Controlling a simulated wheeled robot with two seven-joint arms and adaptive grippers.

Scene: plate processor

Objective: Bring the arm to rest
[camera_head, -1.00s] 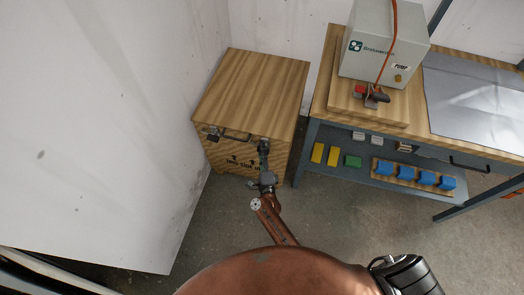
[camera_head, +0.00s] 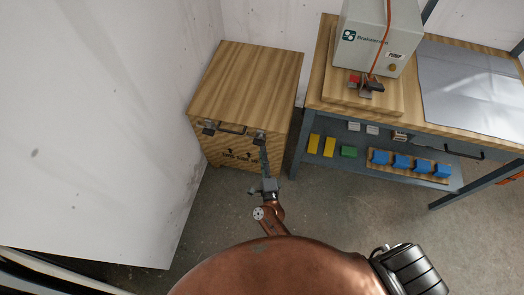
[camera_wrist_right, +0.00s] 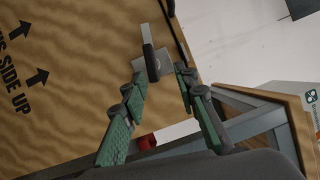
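My right gripper (camera_head: 264,164) is in front of the wooden crate (camera_head: 246,82), just below the crate's right latch (camera_head: 259,137). In the right wrist view its two green-padded fingers (camera_wrist_right: 161,82) are apart with nothing held between them. The latch (camera_wrist_right: 152,62), a grey metal plate with a dark lever, shows just beyond the fingertips. I cannot tell whether they touch it. The copper-coloured arm runs from the bottom of the head view to the crate. My left gripper is not in view.
A left latch (camera_head: 208,128) and a handle (camera_head: 232,129) are on the crate's front. Right of it stands a workbench (camera_head: 315,96) with a pump box (camera_head: 374,38) on top and blue blocks (camera_head: 400,161) on its shelf. A white wall panel (camera_head: 100,120) is left. Floor (camera_head: 350,215) is clear.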

